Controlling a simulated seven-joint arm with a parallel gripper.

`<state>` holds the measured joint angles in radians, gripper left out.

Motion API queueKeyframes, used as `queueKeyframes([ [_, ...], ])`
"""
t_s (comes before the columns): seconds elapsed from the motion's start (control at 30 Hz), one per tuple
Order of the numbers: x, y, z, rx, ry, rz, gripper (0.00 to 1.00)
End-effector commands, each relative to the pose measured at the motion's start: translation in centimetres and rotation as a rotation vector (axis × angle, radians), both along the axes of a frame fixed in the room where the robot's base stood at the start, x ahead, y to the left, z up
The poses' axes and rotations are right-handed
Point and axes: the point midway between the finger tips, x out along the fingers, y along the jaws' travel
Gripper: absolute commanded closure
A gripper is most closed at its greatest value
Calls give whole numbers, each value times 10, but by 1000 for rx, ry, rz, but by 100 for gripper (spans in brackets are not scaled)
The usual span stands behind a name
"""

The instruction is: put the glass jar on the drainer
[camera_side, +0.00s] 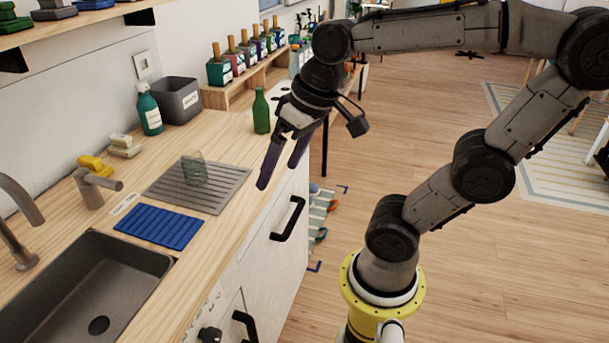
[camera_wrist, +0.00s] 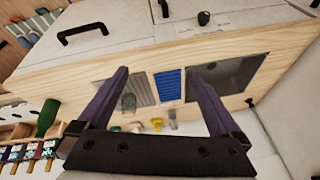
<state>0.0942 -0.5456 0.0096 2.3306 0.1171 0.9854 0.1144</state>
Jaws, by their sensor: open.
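The glass jar (camera_side: 195,168), clear and faintly green, stands upright on a grey ridged drainer panel (camera_side: 225,190) set on the wooden counter. In the wrist view the jar (camera_wrist: 128,103) shows beside the left finger, over the grey panel (camera_wrist: 146,91), partly hidden by that finger. A blue ridged mat (camera_side: 160,226) lies between the panel and the sink; it also shows in the wrist view (camera_wrist: 168,84). My gripper (camera_side: 278,174) is open and empty, its dark fingers pointing down, above and to the right of the panel near the counter's front edge, apart from the jar.
A green bottle (camera_side: 261,112) stands behind the panel, near my gripper. The sink (camera_side: 85,290) and tap (camera_side: 18,215) are at left.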

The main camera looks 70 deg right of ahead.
Motion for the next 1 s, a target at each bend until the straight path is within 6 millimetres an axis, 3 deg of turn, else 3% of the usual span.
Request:
queueKeyframes([
  [0.1, -25, 0, -9, -96, -75, 125, 0],
  [0.23, -36, -2, -16, -154, -117, 199, 0],
  [1.0, -39, -3, -18, -171, -128, 217, 0],
])
